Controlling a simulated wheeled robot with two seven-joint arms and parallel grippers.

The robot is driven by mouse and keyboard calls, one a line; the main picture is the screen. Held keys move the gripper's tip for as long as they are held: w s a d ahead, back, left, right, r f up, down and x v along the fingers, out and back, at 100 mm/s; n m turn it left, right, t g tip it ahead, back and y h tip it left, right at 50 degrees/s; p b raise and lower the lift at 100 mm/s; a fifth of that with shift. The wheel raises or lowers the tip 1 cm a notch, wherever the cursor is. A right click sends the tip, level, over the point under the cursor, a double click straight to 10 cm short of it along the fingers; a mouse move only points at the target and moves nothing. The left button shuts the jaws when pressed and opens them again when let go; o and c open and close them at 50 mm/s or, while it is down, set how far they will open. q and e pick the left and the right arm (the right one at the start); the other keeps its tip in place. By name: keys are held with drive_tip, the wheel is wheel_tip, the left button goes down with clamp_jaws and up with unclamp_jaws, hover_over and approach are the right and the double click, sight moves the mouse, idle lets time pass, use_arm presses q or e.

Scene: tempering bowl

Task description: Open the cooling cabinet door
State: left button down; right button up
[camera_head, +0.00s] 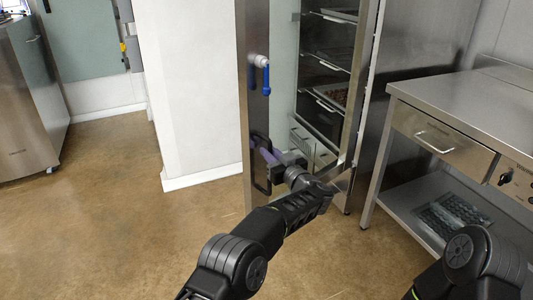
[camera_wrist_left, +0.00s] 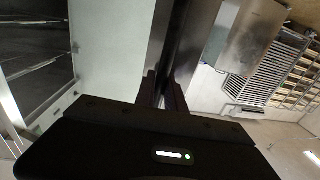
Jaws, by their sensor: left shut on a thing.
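The cooling cabinet (camera_head: 412,45) stands at the middle right of the head view. Its door (camera_head: 256,30) stands open, swung out toward the left, with its edge toward me, and the dark shelves inside show. In the left wrist view, the fingers (camera_wrist_left: 163,92) close around a dark bar beside the door edge; the exact contact is partly hidden. My right gripper is out of view.
A blue-and-white latch handle (camera_head: 264,72) sticks out higher on the door. A steel table (camera_head: 465,95) with a drawer stands right of the cabinet. A white wall (camera_head: 195,90) stands behind the door. Brown floor (camera_head: 110,225) is clear at left.

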use_arm(q)
drive_tip(key=shift+a+r, duration=0.1)
drive_tip(key=c, duration=1.4)
unclamp_jaws()
drive_tip(key=shift+s, duration=0.1)
drive_tip(key=v, duration=0.7)
drive_tip(key=shift+s+d+p, duration=0.25)
drive_tip(key=shift+d+p, duration=0.05)
